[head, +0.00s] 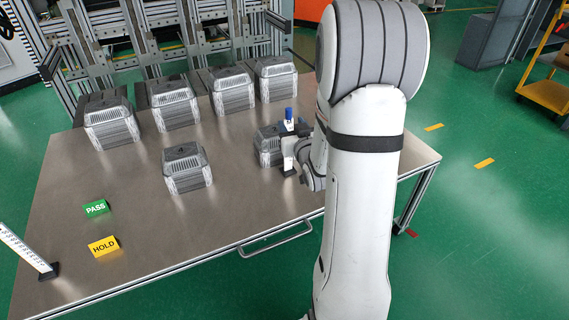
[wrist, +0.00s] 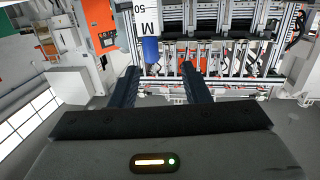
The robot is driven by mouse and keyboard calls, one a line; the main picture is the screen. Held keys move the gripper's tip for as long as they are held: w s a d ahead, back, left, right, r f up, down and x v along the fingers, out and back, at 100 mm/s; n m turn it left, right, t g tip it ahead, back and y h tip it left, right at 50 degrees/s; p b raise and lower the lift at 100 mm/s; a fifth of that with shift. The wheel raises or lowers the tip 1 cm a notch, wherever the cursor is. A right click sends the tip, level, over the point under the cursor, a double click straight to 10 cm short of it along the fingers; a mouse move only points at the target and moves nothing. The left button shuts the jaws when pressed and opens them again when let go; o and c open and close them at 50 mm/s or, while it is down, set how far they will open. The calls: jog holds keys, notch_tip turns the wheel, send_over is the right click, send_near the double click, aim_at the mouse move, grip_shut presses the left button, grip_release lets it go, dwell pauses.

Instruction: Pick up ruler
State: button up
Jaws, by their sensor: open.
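A white strip with dark tick marks, which looks like the ruler (head: 22,246), stands tilted at the left edge of the head view. Its lower end sits in a small black foot (head: 49,272) on the table; its upper end is cut off. My gripper (head: 291,138) is far to its right, over the right part of the table. In the wrist view my gripper (wrist: 161,84) has its two dark fingers apart. A white and blue upright object marked "M 50" (wrist: 150,48) shows at the fingers; whether they touch it I cannot tell.
A grey ribbed block (head: 268,146) is partly hidden behind my gripper. Another block (head: 187,168) stands mid-table, with several more along the back. The table's front middle (head: 190,235) is clear.

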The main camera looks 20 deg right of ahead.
aim_at(290, 112)
jog(key=shift+t, duration=0.3)
jog(key=w, duration=0.2)
jog(key=w+d, duration=0.1)
jog(key=w, duration=0.2)
jog(key=w+d, duration=0.1)
jog(key=w, duration=0.1)
jog(key=shift+w+d, duration=0.1)
jog(key=shift+w, duration=0.25)
grip_shut()
